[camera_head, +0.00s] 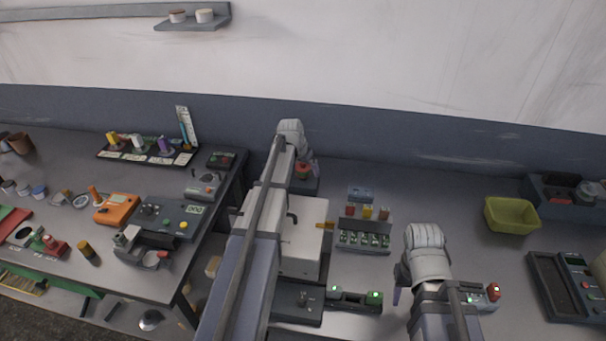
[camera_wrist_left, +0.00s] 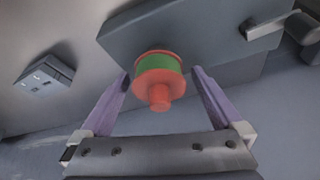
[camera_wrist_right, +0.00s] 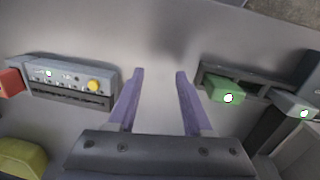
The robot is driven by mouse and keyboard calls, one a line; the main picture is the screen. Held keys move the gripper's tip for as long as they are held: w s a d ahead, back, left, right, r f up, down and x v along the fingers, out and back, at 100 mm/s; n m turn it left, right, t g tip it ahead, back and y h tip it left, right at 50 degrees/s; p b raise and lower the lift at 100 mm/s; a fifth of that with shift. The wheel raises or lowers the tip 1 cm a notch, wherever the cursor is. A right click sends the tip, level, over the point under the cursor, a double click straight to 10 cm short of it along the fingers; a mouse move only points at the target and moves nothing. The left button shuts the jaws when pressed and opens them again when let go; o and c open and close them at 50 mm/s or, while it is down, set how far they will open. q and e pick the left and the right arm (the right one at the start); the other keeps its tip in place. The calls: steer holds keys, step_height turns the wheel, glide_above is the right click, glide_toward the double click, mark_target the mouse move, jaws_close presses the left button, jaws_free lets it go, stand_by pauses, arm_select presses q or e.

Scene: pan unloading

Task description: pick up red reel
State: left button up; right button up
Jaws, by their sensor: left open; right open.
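The red reel (camera_wrist_left: 159,94) has a green band around its middle and a small red knob facing the camera in the left wrist view. It sits on a flat grey block or plate (camera_wrist_left: 215,35). My left gripper (camera_wrist_left: 160,75) is open, with one finger on each side of the reel and visible gaps between. In the head view the reel (camera_head: 304,172) is partly hidden by my left wrist. My right gripper (camera_wrist_right: 160,73) is open and empty over the grey table. Its hand shows at the right in the head view (camera_head: 405,290).
A white box (camera_head: 303,245) stands under my left arm. A device with green lit keys (camera_head: 364,240) lies between the arms. A yellow-green bin (camera_head: 511,215) stands at the right. A side table (camera_head: 60,170) at the left carries several spools and tools.

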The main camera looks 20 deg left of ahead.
steer(key=shift+r, duration=0.1)
arm_select(q)
steer(key=c, duration=1.5)
steer(key=shift+r, duration=0.2)
arm_select(e)
steer(key=shift+r, duration=0.1)
arm_select(q)
step_height(320, 180, up, 10)
steer(key=p, duration=1)
steer(key=shift+f, duration=0.15)
arm_select(e)
step_height(320, 180, up, 10)
